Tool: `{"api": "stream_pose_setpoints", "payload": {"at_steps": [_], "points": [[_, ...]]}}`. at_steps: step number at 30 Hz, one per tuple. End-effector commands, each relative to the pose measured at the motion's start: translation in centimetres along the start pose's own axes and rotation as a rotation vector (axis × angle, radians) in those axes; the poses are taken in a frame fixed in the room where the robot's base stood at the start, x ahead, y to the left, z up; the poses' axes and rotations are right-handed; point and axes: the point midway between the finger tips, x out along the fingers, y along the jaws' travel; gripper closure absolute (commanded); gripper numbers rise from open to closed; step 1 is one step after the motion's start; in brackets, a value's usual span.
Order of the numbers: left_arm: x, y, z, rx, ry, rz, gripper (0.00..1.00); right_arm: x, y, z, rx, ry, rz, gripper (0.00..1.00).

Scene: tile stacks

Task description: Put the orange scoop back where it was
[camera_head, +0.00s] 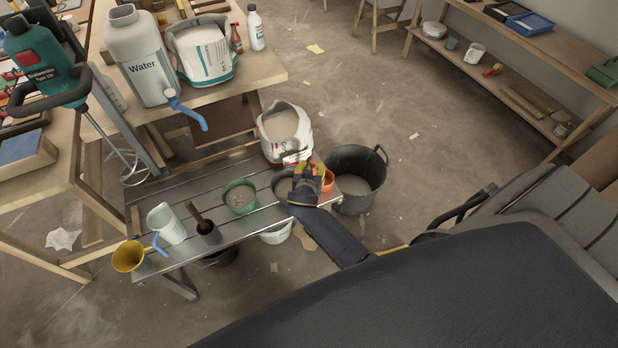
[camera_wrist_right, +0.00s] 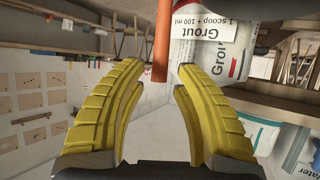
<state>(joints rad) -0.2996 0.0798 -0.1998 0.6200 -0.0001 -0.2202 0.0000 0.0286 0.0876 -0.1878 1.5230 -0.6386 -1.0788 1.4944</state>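The orange scoop (camera_head: 328,181) shows in the head view at the right end of the grey slatted bench, partly hidden by my right gripper. In the right wrist view an orange bar (camera_wrist_right: 162,42), which looks like the scoop's handle, stands between the yellow fingertips of the right gripper (camera_wrist_right: 158,70). There are gaps on both sides of it, so the gripper is open. The white grout bag (camera_head: 285,127) stands behind, and its label shows in the wrist view (camera_wrist_right: 205,22). My left gripper is not in view.
A black bucket (camera_head: 357,180) stands right of the bench. The floor to the right is mostly clear.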

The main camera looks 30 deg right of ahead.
Motion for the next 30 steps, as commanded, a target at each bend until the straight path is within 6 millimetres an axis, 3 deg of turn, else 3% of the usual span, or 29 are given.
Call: {"api": "stream_pose_setpoints", "payload": {"at_steps": [3,12,23,26,29,30], "points": [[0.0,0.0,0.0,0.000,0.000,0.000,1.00,-2.4,-0.1,0.2,0.004,-0.002,-0.003,0.69],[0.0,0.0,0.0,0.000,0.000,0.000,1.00,-7.0,-0.1,0.1,0.003,-0.002,-0.001,0.69],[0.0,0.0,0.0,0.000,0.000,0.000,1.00,-9.0,0.0,0.3,-0.006,-0.005,-0.003,0.69],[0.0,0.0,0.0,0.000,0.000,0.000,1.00,-8.7,-0.3,2.5,-0.050,-0.040,-0.024,0.69],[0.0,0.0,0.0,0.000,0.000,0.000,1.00,-8.1,-0.7,7.7,-0.144,-0.120,-0.075,0.69],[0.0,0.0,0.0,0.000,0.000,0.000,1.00,-7.9,-0.8,10.5,-0.194,-0.163,-0.102,0.69]]}}
